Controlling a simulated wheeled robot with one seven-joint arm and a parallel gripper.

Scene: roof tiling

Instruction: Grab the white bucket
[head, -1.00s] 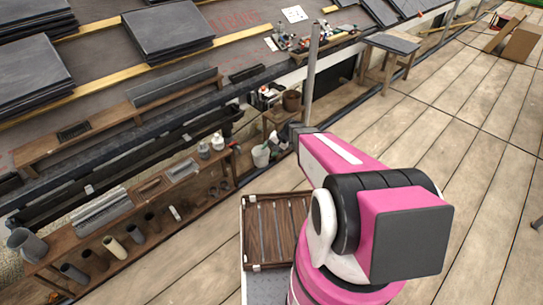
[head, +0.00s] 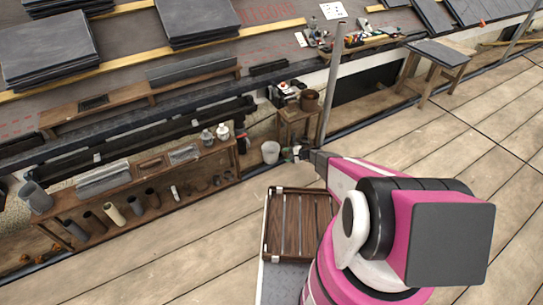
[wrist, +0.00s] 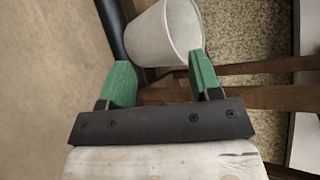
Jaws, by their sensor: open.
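The white bucket (head: 270,152) stands on the floor beside the right end of the low wooden shelf in the head view. In the wrist view the bucket (wrist: 168,38) fills the space just beyond the green fingertips, with its rim toward the upper right. My gripper (wrist: 160,72) is open, with one green finger on each side. Nothing is held between the fingers. In the head view my gripper (head: 292,154) is just right of the bucket. Whether a finger touches the bucket I cannot tell.
The low shelf (head: 150,187) holds tubes and jars left of the bucket. A small wooden stand (head: 299,125) with a brown pot and a grey upright pole (head: 332,85) are close behind my gripper. A slatted wooden crate (head: 299,222) is nearer me. Wooden floor is clear at right.

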